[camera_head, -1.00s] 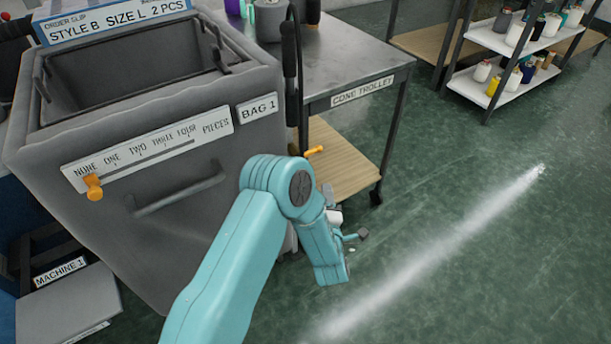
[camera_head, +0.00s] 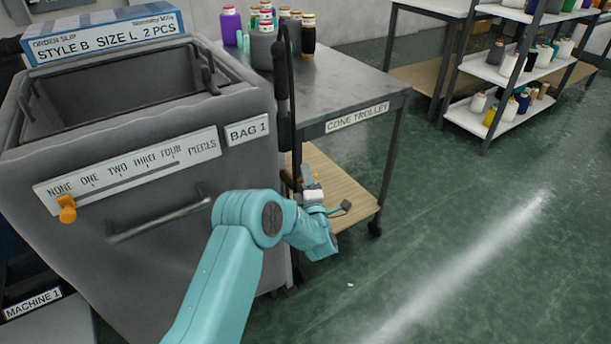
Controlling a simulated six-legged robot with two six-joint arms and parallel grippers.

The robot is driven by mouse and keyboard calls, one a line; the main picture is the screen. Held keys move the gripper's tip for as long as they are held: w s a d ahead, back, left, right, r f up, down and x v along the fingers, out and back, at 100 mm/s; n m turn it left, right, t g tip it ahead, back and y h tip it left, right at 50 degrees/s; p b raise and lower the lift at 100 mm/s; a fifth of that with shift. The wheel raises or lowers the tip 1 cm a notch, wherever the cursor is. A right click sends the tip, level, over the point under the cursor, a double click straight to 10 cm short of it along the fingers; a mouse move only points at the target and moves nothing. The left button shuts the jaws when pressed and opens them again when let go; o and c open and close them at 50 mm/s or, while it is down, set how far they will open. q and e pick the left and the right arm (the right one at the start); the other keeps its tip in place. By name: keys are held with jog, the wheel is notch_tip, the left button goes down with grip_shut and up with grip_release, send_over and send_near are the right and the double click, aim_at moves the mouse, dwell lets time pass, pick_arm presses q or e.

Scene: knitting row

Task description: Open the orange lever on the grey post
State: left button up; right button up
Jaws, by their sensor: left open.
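My right gripper is not in view.
A grey bag bin (camera_head: 120,250) with an orange slider knob (camera_head: 67,208) stands left. A dark upright pole (camera_head: 284,90) rises beside it. The cone trolley (camera_head: 350,85) holds yarn cones. Shelves (camera_head: 500,75) stand at upper right. The green floor (camera_head: 450,200) at right is open, with a pale streak.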

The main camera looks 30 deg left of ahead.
pick_arm(q)
jog(key=shift+w+a+r, duration=0.1)
jog(key=shift+w+a, duration=0.4)
jog(key=shift+w, duration=0.05)
grip_shut()
